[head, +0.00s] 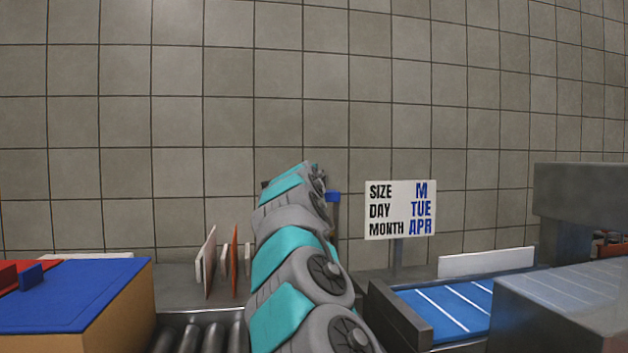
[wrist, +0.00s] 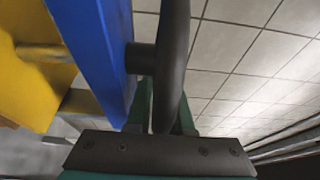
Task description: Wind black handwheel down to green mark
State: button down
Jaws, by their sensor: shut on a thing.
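The black handwheel (wrist: 174,60) shows edge-on in the wrist view, as a dark upright bar with a short stub joining it to a blue panel (wrist: 97,45). My gripper (wrist: 165,108) is shut on the handwheel's rim, with a green finger on each side of it. In the head view my arm hides the gripper and the wheel. A small blue piece (head: 334,197) on a dark post shows just right of the arm's end. I do not see the green mark in either view.
A yellow part (wrist: 35,75) with metal rods stands left of the blue panel. A sign (head: 400,210) reads SIZE M, DAY TUE, MONTH APR. A blue conveyor (head: 445,308) and a grey machine (head: 575,195) are right; rollers (head: 205,335) and a blue-topped box (head: 75,295) are left.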

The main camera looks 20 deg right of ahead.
jog(key=shift+s+f+m+g+h, duration=0.1)
jog(key=shift+f+m+g+h, duration=0.05)
jog(key=shift+m+g+h, duration=0.35)
dwell(0.3)
jog(key=c, duration=1.1)
grip_release()
jog(key=shift+s+a+b, duration=0.3)
jog(key=shift+s+a, duration=0.05)
jog(key=shift+s, duration=0.1)
jog(key=shift+b+v, duration=0.85)
jog(key=shift+v, duration=2.5)
